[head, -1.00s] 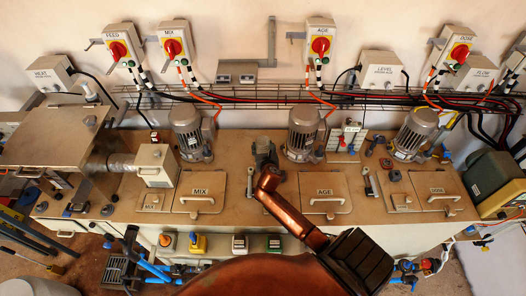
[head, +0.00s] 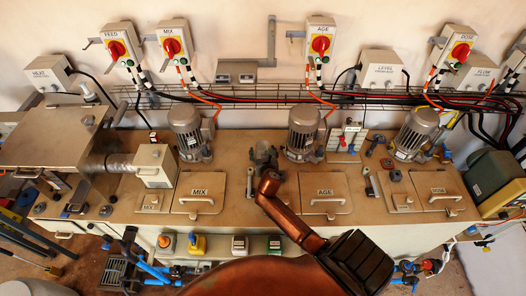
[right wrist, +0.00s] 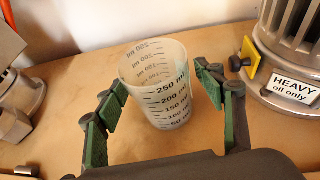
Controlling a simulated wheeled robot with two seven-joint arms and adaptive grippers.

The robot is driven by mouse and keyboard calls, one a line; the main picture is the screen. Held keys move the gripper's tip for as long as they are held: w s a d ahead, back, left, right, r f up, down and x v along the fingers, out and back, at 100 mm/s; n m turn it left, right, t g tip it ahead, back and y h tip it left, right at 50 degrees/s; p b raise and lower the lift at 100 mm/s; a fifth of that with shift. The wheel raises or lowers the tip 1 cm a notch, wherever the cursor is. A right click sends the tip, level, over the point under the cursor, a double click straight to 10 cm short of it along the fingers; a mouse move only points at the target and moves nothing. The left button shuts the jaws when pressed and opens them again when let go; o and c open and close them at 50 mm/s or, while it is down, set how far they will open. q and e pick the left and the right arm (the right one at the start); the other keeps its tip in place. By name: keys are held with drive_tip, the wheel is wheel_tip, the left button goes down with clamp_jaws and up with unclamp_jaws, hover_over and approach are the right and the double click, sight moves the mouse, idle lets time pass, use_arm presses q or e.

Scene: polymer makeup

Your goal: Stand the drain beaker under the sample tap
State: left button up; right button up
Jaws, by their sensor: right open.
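The drain beaker (right wrist: 165,98) is a translucent, graduated cup marked up to 250 ml. It stands upright on the tan worktop in the right wrist view. My right gripper (right wrist: 161,80) is open, with one green-padded finger on each side of the beaker; small gaps show between the pads and its wall. In the head view my right gripper (head: 264,154) is over the worktop between the MIX and AGE lids, and the beaker is hard to make out there. I cannot pick out the sample tap for certain. My left gripper is not in view.
A motor (head: 303,133) stands close to the right of my right gripper, with a "HEAVY oil only" label (right wrist: 293,90) near its base. Another motor (head: 188,134) stands to the left. Blue pipework (head: 152,268) is below the worktop's front edge at left. The AGE lid (head: 325,193) lies to the right.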

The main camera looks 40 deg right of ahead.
sight(263, 154)
drive_tip(key=shift+r, duration=0.1)
drive_tip(key=shift+s+a+r, duration=0.15)
drive_tip(key=shift+s+r, duration=0.05)
drive_tip(key=shift+o, duration=0.3)
drive_tip(key=p+v, duration=0.1)
drive_tip(key=v, duration=1)
drive_tip(key=shift+f+p, duration=0.1)
drive_tip(key=shift+p, duration=0.25)
drive_tip(key=shift+o, duration=0.4)
drive_tip(key=shift+w+p, duration=0.1)
drive_tip(key=shift+p, duration=0.2)
drive_tip(key=p+x, duration=0.2)
drive_tip(key=x, duration=0.2)
drive_tip(key=shift+w, duration=0.1)
drive_tip(key=shift+w+d+f, duration=0.25)
drive_tip(key=shift+w+f, duration=0.05)
drive_tip(key=x, duration=0.6)
drive_tip(key=shift+d+r+b, duration=0.1)
drive_tip(key=shift+b, duration=0.3)
